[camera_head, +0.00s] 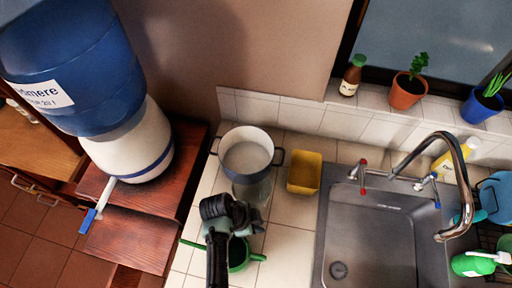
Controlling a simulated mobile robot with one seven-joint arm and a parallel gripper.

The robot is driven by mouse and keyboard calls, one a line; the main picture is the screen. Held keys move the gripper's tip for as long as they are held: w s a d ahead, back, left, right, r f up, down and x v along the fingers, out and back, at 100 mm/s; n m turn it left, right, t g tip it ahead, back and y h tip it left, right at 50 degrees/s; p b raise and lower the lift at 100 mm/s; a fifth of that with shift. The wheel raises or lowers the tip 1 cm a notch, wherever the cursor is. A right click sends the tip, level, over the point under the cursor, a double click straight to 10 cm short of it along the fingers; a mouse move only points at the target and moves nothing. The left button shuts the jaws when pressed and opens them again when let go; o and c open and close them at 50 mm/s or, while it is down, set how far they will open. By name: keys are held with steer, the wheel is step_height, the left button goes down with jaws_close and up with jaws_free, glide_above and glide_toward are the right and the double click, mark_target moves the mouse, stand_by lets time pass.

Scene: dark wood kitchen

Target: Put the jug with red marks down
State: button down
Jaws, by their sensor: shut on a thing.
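My gripper (236,206) is over the tiled counter, left of the sink, and is seen from above. It is shut on a clear, see-through jug (258,190), which shows just beyond the fingers. I cannot make out red marks on the jug at this size. I cannot tell whether the jug touches the pot or the counter. My gripper and wrist hide part of the jug.
A green pan (240,257) lies under my wrist. A yellow container (304,174) stands right of the jug, beside the sink (378,235). A large blue water dispenser (75,65) stands at left. Some bare tiles (290,235) show between the pan and the sink.

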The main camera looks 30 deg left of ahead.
steer(key=shift+r, duration=0.15)
step_height(320, 180, up, 18)
steer(key=b, duration=0.2)
steer(key=w+d+f+n+t+y+b, duration=0.2)
steer(key=w+d+f+n+y+b, duration=0.1)
steer(key=d+f+n+b, duration=0.9)
step_height(320, 180, up, 12)
steer(key=a+m+p, duration=0.1)
steer(key=m+p, duration=0.1)
steer(key=p, duration=1.2)
step_height(320, 180, down, 14)
steer(key=b, duration=1.1)
steer(key=shift+w+a+f, duration=0.15)
steer(key=shift+w+a, duration=0.05)
steer(key=shift+d, duration=0.1)
